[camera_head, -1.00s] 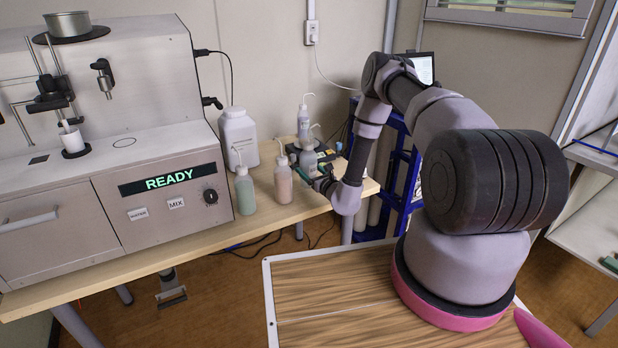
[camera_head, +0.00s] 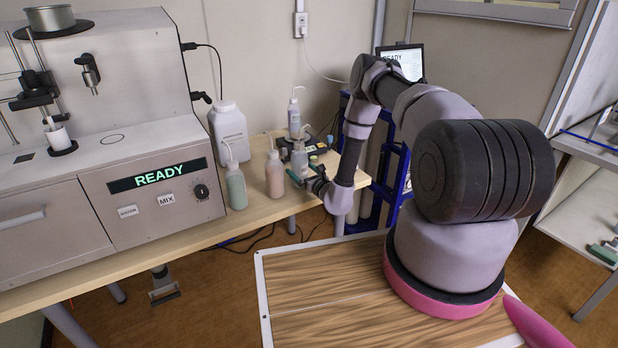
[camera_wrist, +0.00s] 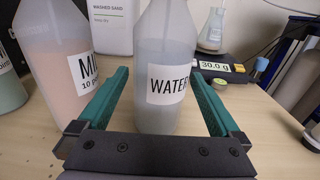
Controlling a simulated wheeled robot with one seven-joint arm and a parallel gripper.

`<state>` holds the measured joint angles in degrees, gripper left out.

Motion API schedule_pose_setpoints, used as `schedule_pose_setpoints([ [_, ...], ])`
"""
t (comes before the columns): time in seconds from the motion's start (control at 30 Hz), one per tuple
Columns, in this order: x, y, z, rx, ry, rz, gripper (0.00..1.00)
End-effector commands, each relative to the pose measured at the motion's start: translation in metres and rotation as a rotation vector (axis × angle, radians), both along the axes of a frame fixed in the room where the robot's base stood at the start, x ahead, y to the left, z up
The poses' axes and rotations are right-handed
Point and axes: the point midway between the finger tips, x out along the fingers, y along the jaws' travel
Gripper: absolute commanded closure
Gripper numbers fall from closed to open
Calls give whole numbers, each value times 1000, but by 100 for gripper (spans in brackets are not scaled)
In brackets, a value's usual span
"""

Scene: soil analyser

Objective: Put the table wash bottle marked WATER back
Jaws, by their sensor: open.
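The wash bottle marked WATER (camera_wrist: 166,62) stands upright on the table, cloudy white and translucent. Its label faces my wrist camera, and its top is cut off in that view. My gripper (camera_wrist: 158,76) is open, with one teal finger on each side of this bottle. In the head view, the WATER bottle (camera_head: 299,160) is small, beside my gripper (camera_head: 304,178) near the table's right end.
A pinkish bottle (camera_wrist: 68,45) stands close left of my left finger. A greenish bottle (camera_head: 236,186) is further left. A WASHED SAND container (camera_wrist: 113,22), a scale (camera_wrist: 228,70) reading 30.0 g and a flask (camera_wrist: 213,30) are behind. Another spouted bottle (camera_head: 294,116) stands further back.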

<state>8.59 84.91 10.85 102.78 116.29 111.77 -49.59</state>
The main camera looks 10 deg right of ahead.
Motion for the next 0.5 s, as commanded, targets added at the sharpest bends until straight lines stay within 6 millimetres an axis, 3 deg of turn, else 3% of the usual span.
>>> schedule_pose_setpoints([
  [0.3,-63,-24,-1,3,5,-4,0],
  [0.5,-94,-36,-1,2,4,-4,0],
])
